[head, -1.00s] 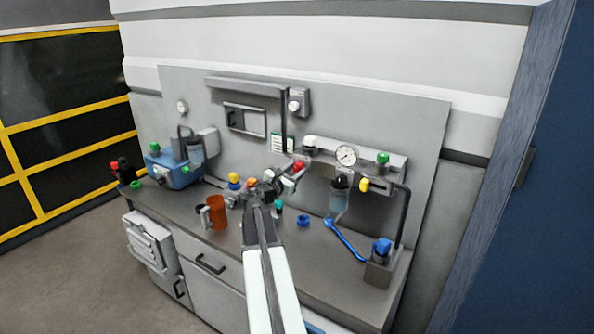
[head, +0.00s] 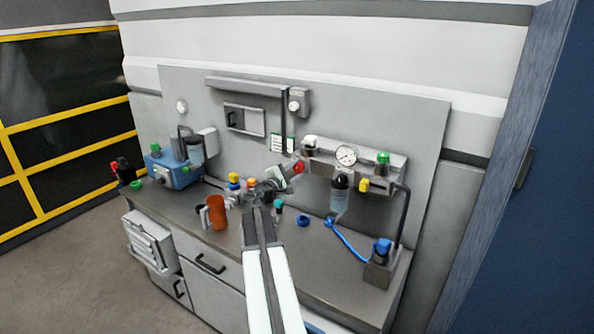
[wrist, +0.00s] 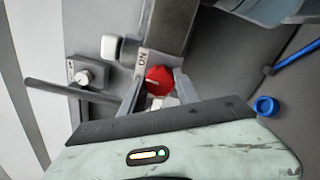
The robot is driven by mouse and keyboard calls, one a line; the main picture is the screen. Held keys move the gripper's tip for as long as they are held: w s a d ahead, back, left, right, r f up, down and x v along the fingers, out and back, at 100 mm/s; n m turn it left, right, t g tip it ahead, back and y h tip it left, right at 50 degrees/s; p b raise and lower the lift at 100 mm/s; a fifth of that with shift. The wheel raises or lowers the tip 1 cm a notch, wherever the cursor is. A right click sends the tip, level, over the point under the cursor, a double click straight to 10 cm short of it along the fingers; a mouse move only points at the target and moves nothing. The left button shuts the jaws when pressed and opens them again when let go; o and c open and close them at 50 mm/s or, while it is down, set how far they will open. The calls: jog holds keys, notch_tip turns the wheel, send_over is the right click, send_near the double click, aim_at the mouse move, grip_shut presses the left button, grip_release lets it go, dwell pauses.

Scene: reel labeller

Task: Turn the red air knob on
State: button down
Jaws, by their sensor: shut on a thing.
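The red air knob (wrist: 158,80) sits on the grey panel in the wrist view, with a label reading "ON" beside it and a white line on its face. It also shows in the head view (head: 299,167), at the left end of the grey air unit. My gripper (wrist: 153,88) reaches it with one finger on each side and is shut on it. In the head view my gripper (head: 292,170) is at the knob, its fingertips partly hidden by my own wrist.
A pressure gauge (head: 346,155), a green knob (head: 383,158) and a yellow knob (head: 364,185) are right of the red knob. An orange mug (head: 216,212) and small bottles stand left of my arm.

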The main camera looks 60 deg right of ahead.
jog(key=m, duration=0.4)
jog(key=shift+s+m, duration=0.1)
jog(key=shift+m, duration=1.8)
jog(key=c, duration=0.9)
grip_release()
jog(key=a, duration=0.8)
